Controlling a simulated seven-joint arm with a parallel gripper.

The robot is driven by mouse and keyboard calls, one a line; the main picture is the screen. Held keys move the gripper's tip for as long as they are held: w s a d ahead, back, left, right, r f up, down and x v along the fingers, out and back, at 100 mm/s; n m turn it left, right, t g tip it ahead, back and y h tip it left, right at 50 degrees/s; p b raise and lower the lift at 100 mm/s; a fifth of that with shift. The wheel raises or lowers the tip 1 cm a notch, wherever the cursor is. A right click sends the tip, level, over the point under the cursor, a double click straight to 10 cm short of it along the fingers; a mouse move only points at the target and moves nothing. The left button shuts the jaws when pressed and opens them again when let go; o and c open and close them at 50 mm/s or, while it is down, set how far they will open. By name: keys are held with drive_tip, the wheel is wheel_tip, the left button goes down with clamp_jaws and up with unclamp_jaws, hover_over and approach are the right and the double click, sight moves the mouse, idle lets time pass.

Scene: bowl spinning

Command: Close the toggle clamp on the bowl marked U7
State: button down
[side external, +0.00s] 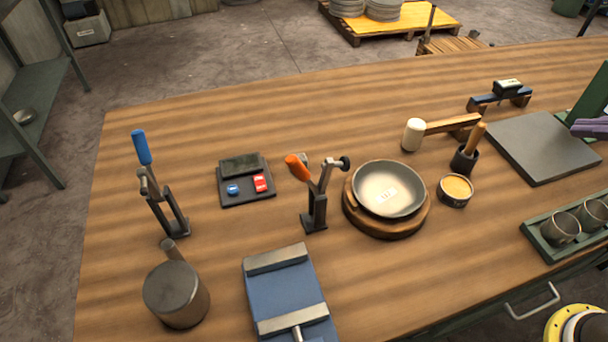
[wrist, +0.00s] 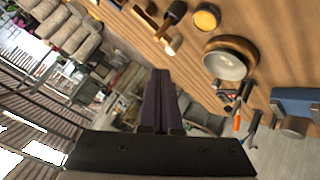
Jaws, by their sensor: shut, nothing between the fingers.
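A grey bowl (side external: 405,203) with a small white label, too small to read surely, sits on a round wooden base (side external: 424,219). An orange-handled toggle clamp (side external: 314,208) stands upright just left of it. Its handle tilts up and left, and its arm slants up with the dark tip (side external: 345,162) near the bowl's left rim; contact is not visible there. The bowl (wrist: 225,66) and the orange handle (wrist: 237,123) also show in the wrist view. My gripper (side external: 577,128), with purple fingers, is shut and empty at the far right, away from both; it also shows in the wrist view (wrist: 160,73).
A blue-handled clamp (side external: 142,148) stands at the left. A dark tray with blue and red buttons (side external: 245,180), a blue vise (side external: 285,295) and a metal cylinder (side external: 176,294) surround the clamp. A mallet (side external: 414,135) and tin (side external: 455,190) lie between my gripper and the bowl.

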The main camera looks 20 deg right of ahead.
drive_tip(key=w+a+r+n+t+y, duration=0.1)
drive_tip(key=w+a+n+t+y, duration=0.15)
drive_tip(key=w+a+n, duration=0.5)
drive_tip(key=w+a+r+n+t+y, duration=0.1)
drive_tip(key=w+a+n+y, duration=0.35)
drive_tip(key=a+n, duration=0.5)
drive_tip(key=s+a+f+n+g+y, duration=0.25)
drive_tip(key=s+a+f, duration=0.2)
drive_tip(key=a, duration=0.45)
drive_tip(key=s+a+f+n+g+y, duration=0.1)
drive_tip(key=s+a+f+n+g, duration=0.2)
drive_tip(key=a+f, duration=0.45)
drive_tip(key=w+a+n, duration=0.1)
drive_tip(key=w+a, duration=0.4)
drive_tip(key=w, duration=0.2)
drive_tip(key=shift+w+f+t, duration=0.15)
drive_tip(key=shift+w+t, duration=0.05)
drive_tip(key=shift+t, duration=0.1)
